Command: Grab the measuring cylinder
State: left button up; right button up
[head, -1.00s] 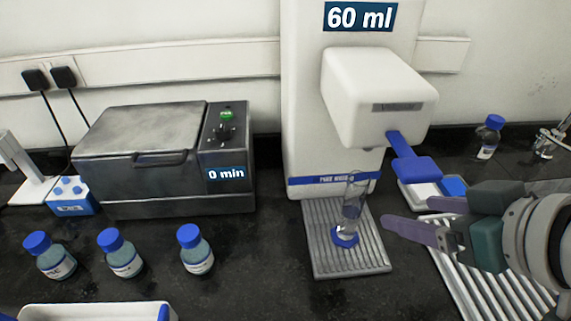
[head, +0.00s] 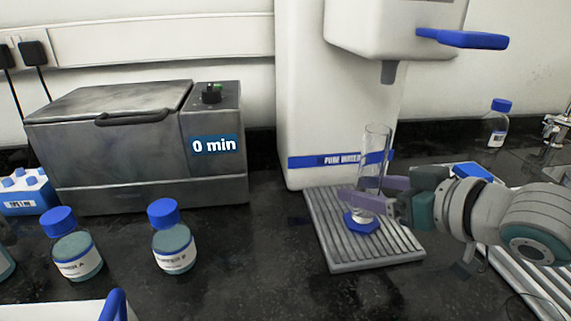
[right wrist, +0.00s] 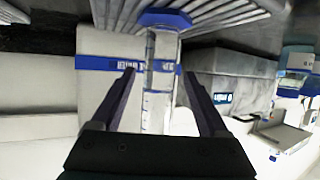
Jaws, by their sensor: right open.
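The measuring cylinder (head: 376,150) is clear glass with a blue foot. It stands upright on the ribbed drip tray (head: 400,249) below the water dispenser's spout. My right gripper (head: 362,200) is at its lower part, and its fingers hide some of the glass. In the right wrist view, which is upside down, the cylinder (right wrist: 158,80) stands between the two spread fingers of my right gripper (right wrist: 156,78). There is a visible gap on each side, so the gripper is open around it. My left gripper is not in view.
The white dispenser (head: 330,90) rises behind, with a blue lever (head: 470,39) above. A grey water bath (head: 110,150) and blue-capped bottles (head: 173,240) are on the left. A ribbed rack (head: 530,262) lies under my right arm.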

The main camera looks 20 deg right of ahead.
aim_at(349, 212)
jog(key=shift+b+x, duration=0.5)
jog(key=shift+x, duration=1.5)
jog(key=shift+s, duration=0.1)
grip_shut()
